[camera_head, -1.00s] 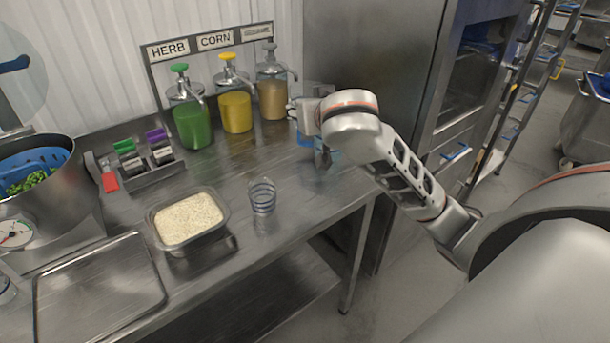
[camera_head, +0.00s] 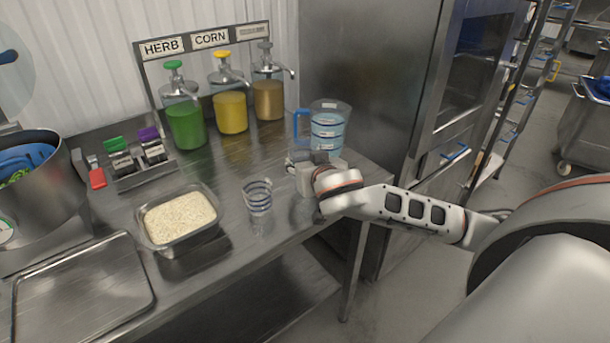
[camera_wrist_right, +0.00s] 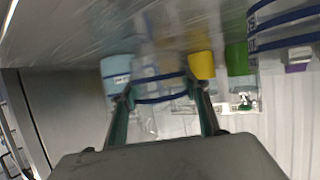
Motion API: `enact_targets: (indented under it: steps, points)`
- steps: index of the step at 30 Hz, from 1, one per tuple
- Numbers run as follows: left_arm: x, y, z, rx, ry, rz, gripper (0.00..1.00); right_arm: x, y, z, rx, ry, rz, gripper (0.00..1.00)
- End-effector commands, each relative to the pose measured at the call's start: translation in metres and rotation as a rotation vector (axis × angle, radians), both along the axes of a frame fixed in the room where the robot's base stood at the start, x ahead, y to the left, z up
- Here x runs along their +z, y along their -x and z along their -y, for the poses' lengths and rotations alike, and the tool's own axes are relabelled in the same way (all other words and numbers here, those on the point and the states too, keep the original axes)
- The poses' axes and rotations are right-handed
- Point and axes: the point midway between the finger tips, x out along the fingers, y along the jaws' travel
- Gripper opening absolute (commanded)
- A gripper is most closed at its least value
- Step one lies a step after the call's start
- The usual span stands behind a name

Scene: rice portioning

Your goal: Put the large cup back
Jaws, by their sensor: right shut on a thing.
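My right gripper (camera_head: 302,165) is low over the right end of the steel table, just in front of the measuring jug. In the right wrist view, its fingers (camera_wrist_right: 158,90) are shut on a clear cup with blue bands, the large cup (camera_wrist_right: 160,80). In the head view this held cup is mostly hidden by the gripper. A second clear cup with blue bands (camera_head: 258,196) stands upright on the table left of the gripper; it also shows in the right wrist view (camera_wrist_right: 285,28). My left gripper is not in view.
The jug (camera_head: 329,128) with pale blue liquid stands at the back right. Sauce dispensers (camera_head: 230,110) line the wall. A rice tub (camera_head: 180,222), a flat tray (camera_head: 82,290) and a pot (camera_head: 45,190) are farther left. The table's front edge is close to my right arm.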

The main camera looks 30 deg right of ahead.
Motion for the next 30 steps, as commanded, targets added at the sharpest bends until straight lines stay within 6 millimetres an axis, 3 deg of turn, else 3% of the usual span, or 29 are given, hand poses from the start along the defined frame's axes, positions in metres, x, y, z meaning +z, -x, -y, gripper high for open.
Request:
enact_targets:
  steps: [6,19,20,21,30]
  points:
    - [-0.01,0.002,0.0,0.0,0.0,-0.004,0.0,-0.034,0.0,0.001,0.0,0.004,-0.003,0.19]
    - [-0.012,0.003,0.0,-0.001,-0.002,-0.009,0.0,-0.039,0.0,0.0,0.0,0.0,-0.002,0.19]
    - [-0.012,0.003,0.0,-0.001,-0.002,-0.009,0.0,-0.038,0.0,0.0,0.0,0.001,-0.001,0.54]
    - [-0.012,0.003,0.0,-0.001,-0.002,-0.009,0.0,-0.038,0.0,0.0,0.0,0.001,-0.001,0.63]
    - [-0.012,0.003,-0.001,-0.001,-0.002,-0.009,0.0,-0.038,0.0,0.0,0.0,0.001,-0.001,0.63]
